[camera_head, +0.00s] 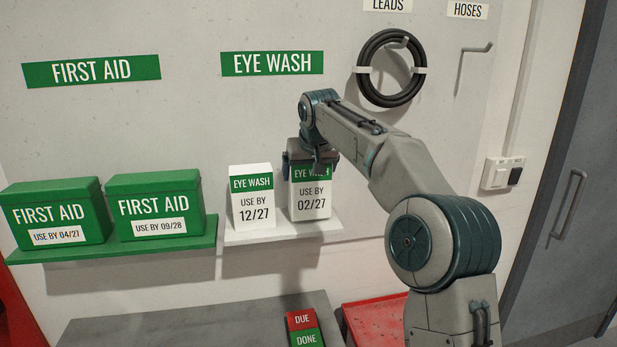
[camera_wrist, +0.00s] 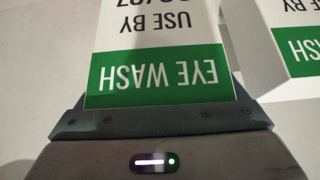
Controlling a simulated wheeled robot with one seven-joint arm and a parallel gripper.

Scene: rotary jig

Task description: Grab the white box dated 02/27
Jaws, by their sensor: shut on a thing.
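The white box dated 02/27 (camera_head: 310,202) has a green EYE WASH band and sits at the right end of the white shelf. My gripper (camera_head: 305,162) is at its top, shut on it from above. In the wrist view the same box (camera_wrist: 152,42) fills the middle, upside down, close against the gripper (camera_wrist: 155,112). The box looks upright; whether its base touches the shelf is hard to tell. The white box dated 12/27 (camera_head: 252,200) stands just left of it, and its edge shows in the wrist view (camera_wrist: 290,45).
The white shelf (camera_head: 285,231) adjoins a green shelf (camera_head: 120,250) with two green FIRST AID boxes (camera_head: 52,215) (camera_head: 155,207). Below are a grey surface (camera_head: 200,325), a DUE/DONE block (camera_head: 303,330) and a red tray (camera_head: 375,318).

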